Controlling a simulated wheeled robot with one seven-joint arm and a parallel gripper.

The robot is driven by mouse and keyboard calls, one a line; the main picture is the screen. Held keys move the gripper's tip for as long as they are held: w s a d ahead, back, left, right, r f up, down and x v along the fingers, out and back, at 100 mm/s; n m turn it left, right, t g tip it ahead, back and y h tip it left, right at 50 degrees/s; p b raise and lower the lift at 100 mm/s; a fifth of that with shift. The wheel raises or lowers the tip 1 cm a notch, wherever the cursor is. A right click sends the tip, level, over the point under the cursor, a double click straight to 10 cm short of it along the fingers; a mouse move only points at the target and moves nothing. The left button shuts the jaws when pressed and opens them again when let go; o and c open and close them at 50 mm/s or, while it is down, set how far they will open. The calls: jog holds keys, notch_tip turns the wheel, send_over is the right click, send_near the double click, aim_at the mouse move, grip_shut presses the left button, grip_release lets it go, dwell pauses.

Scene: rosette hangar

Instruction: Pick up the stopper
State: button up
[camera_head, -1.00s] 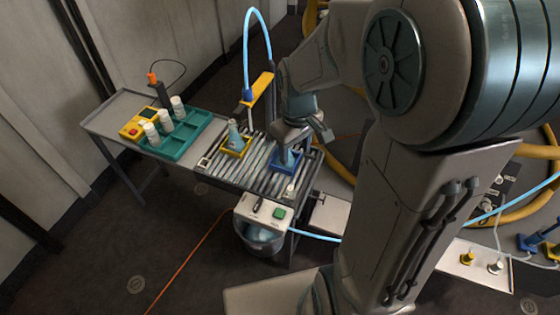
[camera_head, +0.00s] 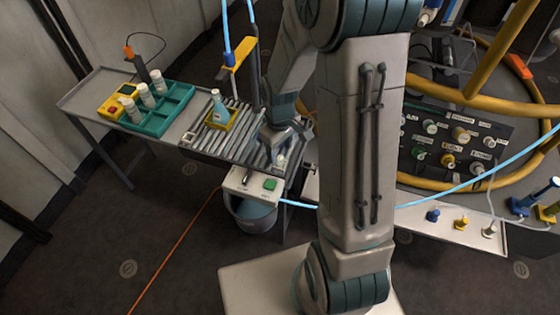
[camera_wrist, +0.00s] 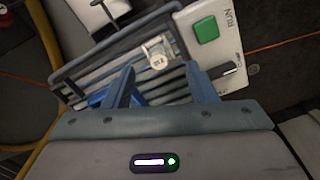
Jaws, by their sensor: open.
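A small white stopper (camera_wrist: 157,57), pale with dark marks on its top, stands on the slatted roller rack (camera_wrist: 165,90) in the wrist view. It also shows in the head view (camera_head: 281,160), near the rack's front right corner. My gripper (camera_wrist: 160,76) is open, with one finger to each side of the stopper's line. The stopper lies just beyond the fingertips, apart from them as far as I can tell. In the head view my gripper (camera_head: 286,143) is over the right end of the rack. A blue holder (camera_wrist: 101,97) is partly hidden behind the left finger.
A control box with a green button (camera_head: 270,184) adjoins the rack's front. A bottle (camera_head: 219,105) stands in a yellow holder on the rack. A teal tray (camera_head: 160,115) holds several white bottles. More small coloured plugs (camera_head: 461,223) stand on a ledge at right.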

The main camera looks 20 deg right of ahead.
aim_at(280, 157)
notch_tip(280, 157, down, 4)
jog(key=shift+f+b, duration=0.15)
jog(key=shift+b, duration=0.15)
jog(key=c, duration=0.9)
